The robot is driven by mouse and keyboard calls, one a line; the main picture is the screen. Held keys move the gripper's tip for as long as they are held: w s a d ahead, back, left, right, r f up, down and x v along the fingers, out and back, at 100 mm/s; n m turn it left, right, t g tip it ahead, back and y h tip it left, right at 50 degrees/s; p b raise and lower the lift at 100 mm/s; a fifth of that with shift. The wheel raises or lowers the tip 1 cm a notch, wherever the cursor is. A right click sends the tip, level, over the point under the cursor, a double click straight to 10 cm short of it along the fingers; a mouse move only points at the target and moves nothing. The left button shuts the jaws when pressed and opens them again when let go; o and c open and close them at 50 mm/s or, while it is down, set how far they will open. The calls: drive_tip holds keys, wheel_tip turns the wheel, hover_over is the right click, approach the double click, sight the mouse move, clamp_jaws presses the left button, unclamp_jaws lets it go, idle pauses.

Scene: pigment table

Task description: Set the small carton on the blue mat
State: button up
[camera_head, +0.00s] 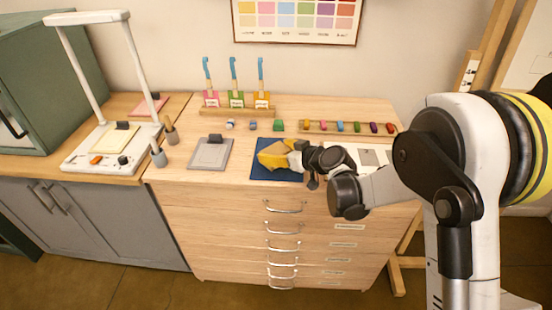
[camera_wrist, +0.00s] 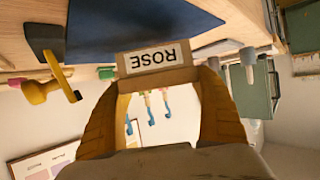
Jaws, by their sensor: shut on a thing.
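The small carton (camera_wrist: 154,58) is tan-brown with a white label reading ROSE, upside down in the wrist view. My gripper (camera_wrist: 158,84) has yellow-orange fingers shut on it, one on each side. The dark blue mat (camera_wrist: 135,25) lies just beyond the carton in that view. In the head view, my gripper (camera_head: 270,155) is at the blue mat (camera_head: 262,174) and covers much of it. I cannot make out the carton there, nor tell whether it touches the mat.
A grey tray (camera_head: 209,157) lies left of the mat. Small colored blocks and a rack (camera_head: 345,127) stand behind it. Three blue-topped tools stand in a wooden holder (camera_head: 237,112). A yellow object (camera_wrist: 40,91) and a dark block (camera_wrist: 45,41) appear beside the mat.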

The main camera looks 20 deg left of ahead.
wheel_tip(320, 180, down, 2)
drive_tip(key=shift+f, duration=0.1)
drive_tip(key=shift+b, duration=0.3)
drive_tip(key=o, duration=1.3)
drive_tip(key=shift+c, duration=0.2)
drive_tip(key=shift+r, duration=0.3)
drive_tip(key=p+v, duration=0.2)
drive_tip(key=v, duration=0.5)
drive_tip(key=shift+s+d+p, duration=0.1)
drive_tip(key=shift+d+p, duration=0.1)
drive_tip(key=shift+p, duration=0.1)
